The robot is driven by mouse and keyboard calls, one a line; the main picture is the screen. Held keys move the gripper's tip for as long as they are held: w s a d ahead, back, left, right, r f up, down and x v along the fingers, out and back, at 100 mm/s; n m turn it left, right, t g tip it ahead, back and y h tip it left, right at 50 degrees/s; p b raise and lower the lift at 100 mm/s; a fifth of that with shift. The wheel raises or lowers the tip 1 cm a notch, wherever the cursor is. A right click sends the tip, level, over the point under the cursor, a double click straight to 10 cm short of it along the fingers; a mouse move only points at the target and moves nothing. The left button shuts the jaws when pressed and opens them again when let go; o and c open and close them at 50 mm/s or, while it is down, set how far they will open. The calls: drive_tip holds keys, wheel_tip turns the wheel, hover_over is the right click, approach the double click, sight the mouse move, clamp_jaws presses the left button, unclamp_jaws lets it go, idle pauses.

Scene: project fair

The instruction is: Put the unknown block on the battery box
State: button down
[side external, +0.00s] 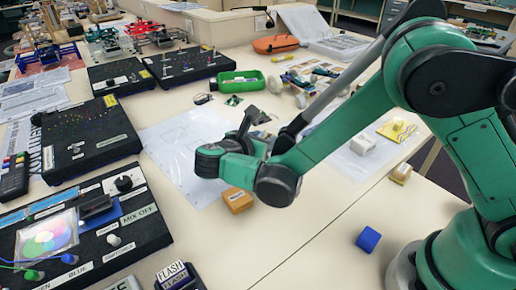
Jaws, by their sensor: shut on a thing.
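My gripper (247,122) shows only in part, as a dark piece beyond my green wrist in the side external view. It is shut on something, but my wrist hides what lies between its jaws. A small orange-tan block (238,202) with a white label rests on the table just below and right of my wrist end. The label is too small to read. I cannot tell which thing is the battery box or which is the unknown block.
A blue cube (368,239) lies at front right. A pale block (362,145) sits on a white sheet near my arm. Black panels (88,140) fill the left side. Bare table shows at front middle.

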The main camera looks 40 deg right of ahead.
drive_tip(key=shift+f, duration=3)
drive_tip(key=shift+f, duration=0.1)
drive_tip(key=shift+c, duration=2.3)
unclamp_jaws()
